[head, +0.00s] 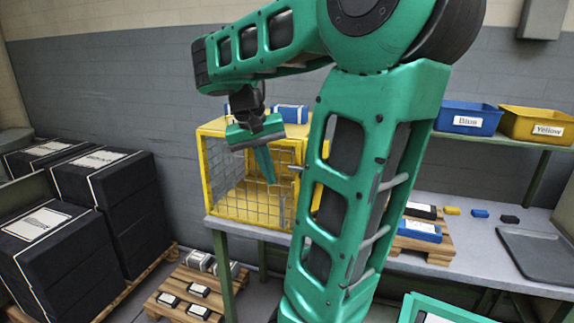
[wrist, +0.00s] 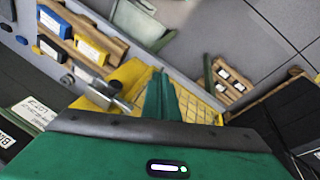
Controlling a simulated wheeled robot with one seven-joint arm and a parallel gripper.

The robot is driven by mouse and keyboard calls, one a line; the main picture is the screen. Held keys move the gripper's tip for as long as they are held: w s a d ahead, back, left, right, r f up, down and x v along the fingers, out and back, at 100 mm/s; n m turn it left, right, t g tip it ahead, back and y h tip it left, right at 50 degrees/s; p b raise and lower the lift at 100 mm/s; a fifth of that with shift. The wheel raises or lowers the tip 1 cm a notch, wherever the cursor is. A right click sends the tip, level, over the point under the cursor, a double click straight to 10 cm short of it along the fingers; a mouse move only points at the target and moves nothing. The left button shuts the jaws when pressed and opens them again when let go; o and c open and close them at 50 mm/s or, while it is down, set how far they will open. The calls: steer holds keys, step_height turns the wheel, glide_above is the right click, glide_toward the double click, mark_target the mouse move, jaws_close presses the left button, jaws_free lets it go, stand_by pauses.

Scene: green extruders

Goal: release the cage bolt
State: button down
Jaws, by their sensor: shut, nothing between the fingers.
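The yellow cage (head: 223,208) with a grey wire-mesh front stands on the bench left of my arm. The cage bolt (head: 296,168), a small grey metal piece, is at the right edge of the cage front, partly beside my green arm link. In the wrist view the grey bolt (wrist: 106,88) lies just left of my fingers, on the yellow frame. My gripper (head: 270,180) is shut and empty, its green fingers pointing down in front of the mesh. The closed fingers also show in the wrist view (wrist: 160,75). I cannot tell whether they touch the cage.
Blue (head: 468,117) and yellow (head: 537,124) labelled bins stand on a shelf at right. A small pallet with boxes (head: 418,230) and a dark tray (head: 538,252) are on the bench. Stacked black boxes (head: 105,190) stand at left; a low pallet (head: 178,298) is on the floor.

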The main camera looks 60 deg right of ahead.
steer(key=w+d+r+m+g+h, duration=0.1)
steer(key=w+d+r+m+h, duration=0.1)
steer(key=r, duration=0.8)
steer(key=shift+w+d+r+m, duration=0.15)
steer(key=shift+w+r+m, duration=0.15)
steer(key=shift+w+m, duration=0.65)
